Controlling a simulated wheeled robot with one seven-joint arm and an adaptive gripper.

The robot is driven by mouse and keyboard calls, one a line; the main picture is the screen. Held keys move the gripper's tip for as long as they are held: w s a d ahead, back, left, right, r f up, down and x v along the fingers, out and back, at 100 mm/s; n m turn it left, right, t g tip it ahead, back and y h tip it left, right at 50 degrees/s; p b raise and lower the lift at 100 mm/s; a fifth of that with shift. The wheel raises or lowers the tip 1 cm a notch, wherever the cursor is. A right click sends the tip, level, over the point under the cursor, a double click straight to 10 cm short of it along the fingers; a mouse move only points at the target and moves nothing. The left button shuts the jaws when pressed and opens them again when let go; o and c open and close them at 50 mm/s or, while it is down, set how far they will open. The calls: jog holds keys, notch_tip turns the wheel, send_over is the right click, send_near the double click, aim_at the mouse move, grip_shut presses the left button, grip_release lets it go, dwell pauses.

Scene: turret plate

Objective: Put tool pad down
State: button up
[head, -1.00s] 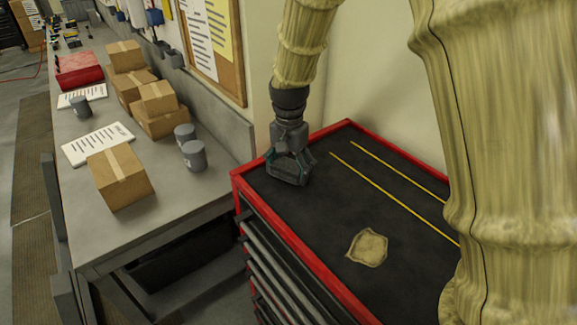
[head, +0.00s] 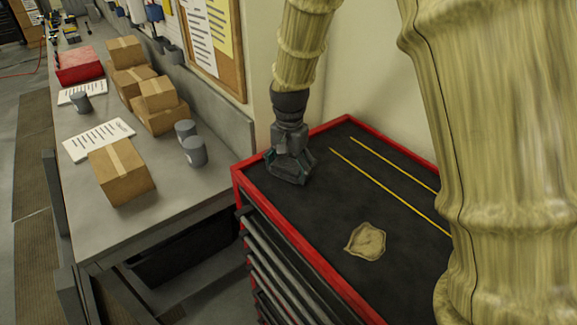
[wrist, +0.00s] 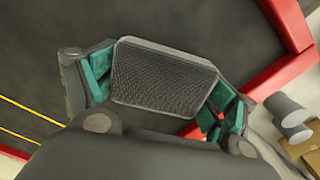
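The tool pad (wrist: 162,78) is a dark grey, finely textured block in the wrist view. It lies between the two teal-lined fingers of my gripper (wrist: 160,92), which appear closed on its left and right edges. In the head view my gripper (head: 290,168) points down, low over the far left corner of the red tool cabinet's black top (head: 300,215). The pad is hard to tell from the dark gripper there. I cannot tell whether it touches the top.
A crumpled tan patch (head: 366,241) lies on the cabinet top, nearer me. Two yellow lines (head: 385,182) run along the top. A grey bench (head: 75,207) with cardboard boxes (head: 122,172) and grey cups (head: 194,151) stands left. A wall is behind.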

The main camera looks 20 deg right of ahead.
aim_at(289, 163)
jog(key=shift+o, duration=1)
jog(key=shift+s+f, duration=0.15)
jog(key=shift+f, duration=0.3)
jog(key=shift+r, duration=0.1)
jog(key=shift+r, duration=0.15)
jog(key=shift+w+r, duration=0.25)
jog(key=shift+r, duration=0.3)
notch_tip(289, 163, up, 12)
jog(key=b, duration=0.3)
jog(key=shift+b, duration=0.4)
jog(key=shift+f, duration=0.1)
